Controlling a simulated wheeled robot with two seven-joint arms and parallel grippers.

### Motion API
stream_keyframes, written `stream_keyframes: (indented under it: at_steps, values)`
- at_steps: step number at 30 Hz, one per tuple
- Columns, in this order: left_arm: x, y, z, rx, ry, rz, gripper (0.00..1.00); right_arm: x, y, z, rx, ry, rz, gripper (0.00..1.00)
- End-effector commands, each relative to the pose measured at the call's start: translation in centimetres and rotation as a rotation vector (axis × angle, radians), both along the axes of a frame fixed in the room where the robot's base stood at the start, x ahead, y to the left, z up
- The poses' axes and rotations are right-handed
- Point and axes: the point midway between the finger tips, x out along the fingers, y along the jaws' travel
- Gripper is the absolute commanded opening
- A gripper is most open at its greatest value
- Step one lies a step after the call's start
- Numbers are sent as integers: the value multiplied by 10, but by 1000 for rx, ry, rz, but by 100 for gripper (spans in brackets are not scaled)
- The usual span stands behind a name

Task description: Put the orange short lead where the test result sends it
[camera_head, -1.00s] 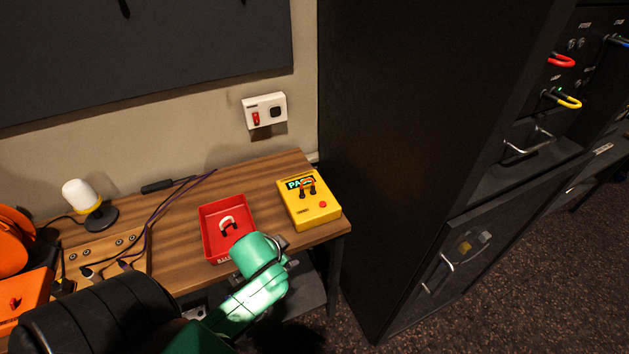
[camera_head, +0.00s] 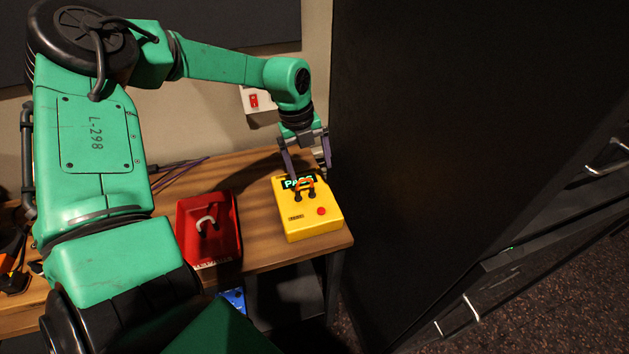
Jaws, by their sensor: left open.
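The yellow tester (camera_head: 312,222) sits at the right end of the wooden desk, its small screen (camera_head: 298,182) lit with green letters that read as PASS, partly covered. The orange short lead (camera_head: 304,185) stands plugged into the tester's top as a small arch with two black plugs. My left gripper (camera_head: 307,172) is open, pointing down over the tester, its two fingers on either side of the lead's arch. I cannot tell whether they touch it. My right gripper is not in view.
A red tray (camera_head: 233,250) with a white-looped lead (camera_head: 207,224) in it stands left of the tester. A white wall box with a red switch (camera_head: 254,101) is behind my arm. A tall black cabinet (camera_head: 420,150) rises close on the right.

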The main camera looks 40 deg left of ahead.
Motion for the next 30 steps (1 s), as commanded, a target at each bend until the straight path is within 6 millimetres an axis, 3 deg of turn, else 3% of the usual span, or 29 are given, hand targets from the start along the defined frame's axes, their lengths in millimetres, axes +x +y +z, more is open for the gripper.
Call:
stream_keyframes:
  at_steps: [1, 3, 17, 29, 30]
  values:
    - [-3, 6, -4, 59, 38, -7, 95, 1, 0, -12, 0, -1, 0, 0]
    - [-7, 11, -1, 111, 80, -10, 95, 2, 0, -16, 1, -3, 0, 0]
    - [-10, 13, 0, 133, 101, -10, 95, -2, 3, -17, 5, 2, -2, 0]
    - [-10, 13, -53, 132, 101, -11, 95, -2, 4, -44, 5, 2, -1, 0]
    - [-10, 13, -62, 132, 99, -11, 95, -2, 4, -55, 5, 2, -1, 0]
